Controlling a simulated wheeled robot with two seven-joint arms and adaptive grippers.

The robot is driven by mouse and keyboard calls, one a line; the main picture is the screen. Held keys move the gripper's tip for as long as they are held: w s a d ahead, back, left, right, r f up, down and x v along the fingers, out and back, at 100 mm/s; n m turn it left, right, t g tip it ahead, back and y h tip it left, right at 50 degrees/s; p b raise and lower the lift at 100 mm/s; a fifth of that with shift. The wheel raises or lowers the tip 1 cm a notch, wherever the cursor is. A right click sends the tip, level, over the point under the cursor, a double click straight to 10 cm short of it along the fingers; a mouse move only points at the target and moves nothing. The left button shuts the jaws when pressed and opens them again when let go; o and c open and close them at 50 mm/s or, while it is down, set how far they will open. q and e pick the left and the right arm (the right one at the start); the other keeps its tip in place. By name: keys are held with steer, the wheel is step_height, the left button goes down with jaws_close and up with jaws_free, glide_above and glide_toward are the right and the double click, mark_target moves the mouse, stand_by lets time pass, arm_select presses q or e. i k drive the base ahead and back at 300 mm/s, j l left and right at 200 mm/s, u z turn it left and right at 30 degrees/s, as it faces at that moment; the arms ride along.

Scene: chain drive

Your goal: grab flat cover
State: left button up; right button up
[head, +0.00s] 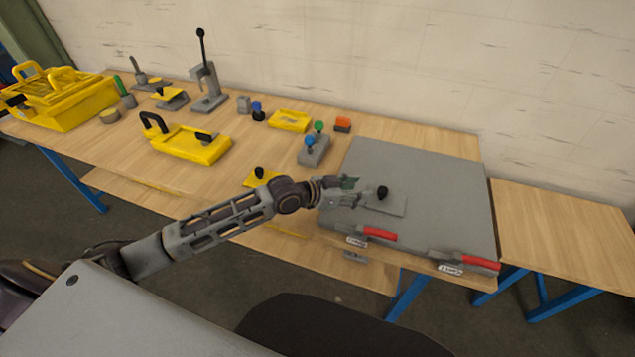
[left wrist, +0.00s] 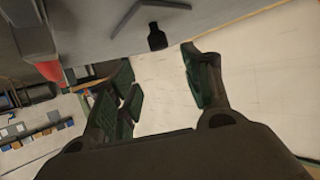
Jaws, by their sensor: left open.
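The flat cover (head: 394,206) is a thin grey plate with a black knob (head: 382,193) on top. It lies on the large grey board at the right of the table. My left gripper (head: 356,192) is just left of the knob, low over the board, with its fingers apart. In the left wrist view the black knob (left wrist: 157,38) shows ahead of the gap between the open fingers (left wrist: 162,88), which hold nothing. I cannot tell whether the fingers touch the plate. My right gripper is not in view.
The grey board (head: 450,180) has red-handled clamps (head: 379,233) along its front edge. A grey block with blue and green knobs (head: 313,150) stands to its left. Yellow parts (head: 188,143), a lever press (head: 208,90) and a yellow toolbox (head: 62,100) stand further left. A lower table (head: 560,225) at right is bare.

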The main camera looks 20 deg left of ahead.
mark_target(259, 176)
steer(key=i+j+u, duration=0.2)
steer(key=j, duration=0.25)
steer(key=j+u, duration=0.2)
steer(key=j, duration=0.2)
steer(key=i+j+u, duration=0.2)
steer(key=j, duration=0.2)
